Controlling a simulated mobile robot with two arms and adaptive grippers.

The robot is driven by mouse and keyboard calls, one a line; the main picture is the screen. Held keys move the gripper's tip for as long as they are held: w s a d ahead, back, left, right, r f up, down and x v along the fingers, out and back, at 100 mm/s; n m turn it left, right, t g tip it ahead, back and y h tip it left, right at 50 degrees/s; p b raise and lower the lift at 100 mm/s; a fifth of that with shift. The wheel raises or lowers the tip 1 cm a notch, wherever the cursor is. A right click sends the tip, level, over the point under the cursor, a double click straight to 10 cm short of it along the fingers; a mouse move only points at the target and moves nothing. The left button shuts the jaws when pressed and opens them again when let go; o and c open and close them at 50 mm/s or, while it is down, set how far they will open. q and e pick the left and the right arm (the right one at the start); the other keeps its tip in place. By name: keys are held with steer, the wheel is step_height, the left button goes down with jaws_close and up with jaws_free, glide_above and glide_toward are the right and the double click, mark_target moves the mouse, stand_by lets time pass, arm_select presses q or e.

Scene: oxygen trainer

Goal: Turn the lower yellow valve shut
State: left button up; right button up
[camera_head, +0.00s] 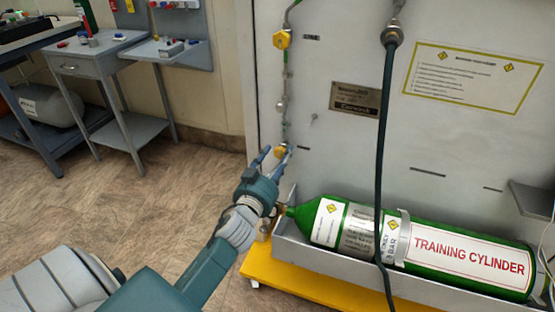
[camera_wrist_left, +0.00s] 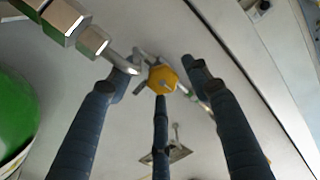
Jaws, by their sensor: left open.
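The lower yellow valve (camera_head: 281,150) is on the pipe at the panel's left side, above the left end of the green cylinder. In the left wrist view it shows as a yellow hexagonal knob (camera_wrist_left: 163,79). My left gripper (camera_head: 272,153) is open, its fingers reaching to the valve. In the wrist view the fingers (camera_wrist_left: 165,75) stand spread to the left and right of the knob, with a third finger below it. Whether any finger touches the knob I cannot tell. The upper yellow valve (camera_head: 282,39) is higher on the same pipe. My right gripper is not in view.
A green training cylinder (camera_head: 460,251) lies in a grey tray over a yellow base (camera_head: 262,268). A dark hose (camera_head: 382,140) hangs in front of the panel. Metal fittings (camera_wrist_left: 75,25) are close by in the wrist view. Grey tables stand at left, with open floor before them.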

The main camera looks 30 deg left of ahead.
arm_select(q)
steer(key=v, duration=1.2)
steer(key=shift+f, duration=0.1)
